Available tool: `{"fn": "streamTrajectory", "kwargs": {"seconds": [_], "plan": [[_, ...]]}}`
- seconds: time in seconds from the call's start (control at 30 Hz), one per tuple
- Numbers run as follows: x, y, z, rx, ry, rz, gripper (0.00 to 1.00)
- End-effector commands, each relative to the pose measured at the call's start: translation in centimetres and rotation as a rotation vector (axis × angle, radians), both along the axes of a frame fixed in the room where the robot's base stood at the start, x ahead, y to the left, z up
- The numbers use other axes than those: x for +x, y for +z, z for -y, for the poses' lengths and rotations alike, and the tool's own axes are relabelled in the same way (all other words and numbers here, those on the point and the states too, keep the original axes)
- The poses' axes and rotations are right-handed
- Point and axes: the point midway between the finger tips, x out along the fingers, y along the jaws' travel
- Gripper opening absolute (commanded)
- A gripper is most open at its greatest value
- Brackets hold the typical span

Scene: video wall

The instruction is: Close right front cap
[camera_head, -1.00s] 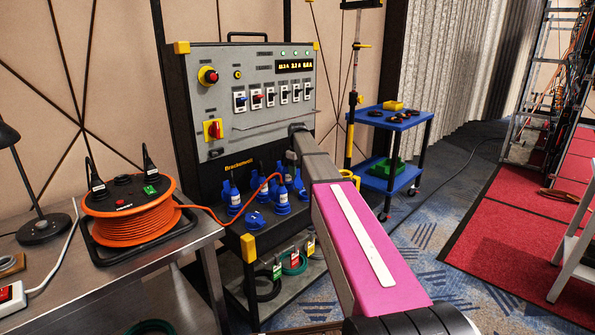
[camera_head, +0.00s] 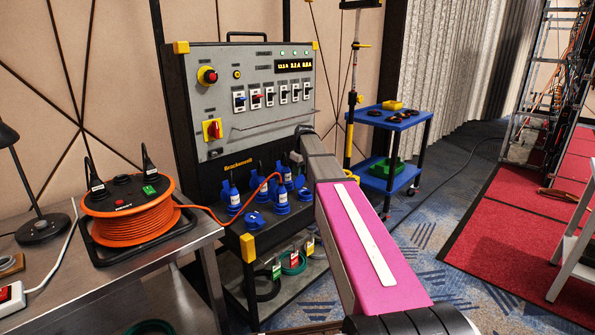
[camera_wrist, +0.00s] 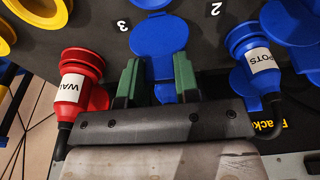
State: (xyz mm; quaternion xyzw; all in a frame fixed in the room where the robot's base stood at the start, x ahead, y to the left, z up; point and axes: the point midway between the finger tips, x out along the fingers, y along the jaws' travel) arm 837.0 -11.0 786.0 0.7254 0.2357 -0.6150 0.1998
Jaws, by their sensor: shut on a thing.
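A grey power box (camera_head: 250,125) carries several blue sockets and plugs (camera_head: 280,195) on its lower sloped panel. In the wrist view, a round blue cap (camera_wrist: 160,36) lies flat near the number 3, apparently over its socket. My gripper (camera_wrist: 158,72) has green fingertips on either side of the blue piece (camera_wrist: 162,70) just below that disc and is shut on it. In the head view my arm hides the gripper and the right part of the panel. A flat blue cap (camera_head: 253,219) shows at the panel's front left.
In the wrist view, a red plug (camera_wrist: 79,82) stands left of the gripper and a blue plug (camera_wrist: 252,55) right of it. An orange cable reel (camera_head: 130,210) sits on the metal table (camera_head: 120,285). A blue trolley (camera_head: 392,120) stands behind at right.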

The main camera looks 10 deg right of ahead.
Motion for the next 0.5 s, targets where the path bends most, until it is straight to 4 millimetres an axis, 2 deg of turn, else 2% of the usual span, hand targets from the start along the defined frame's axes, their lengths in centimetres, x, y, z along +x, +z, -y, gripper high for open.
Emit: {"fn": "streamTrajectory", "kwargs": {"seconds": [0.03,0.5], "plan": [[-0.8,0.0,0.4,0.022,-0.002,0.032,0.0],[-4.1,-1.0,2.7,0.281,-0.004,0.388,0.0]]}}
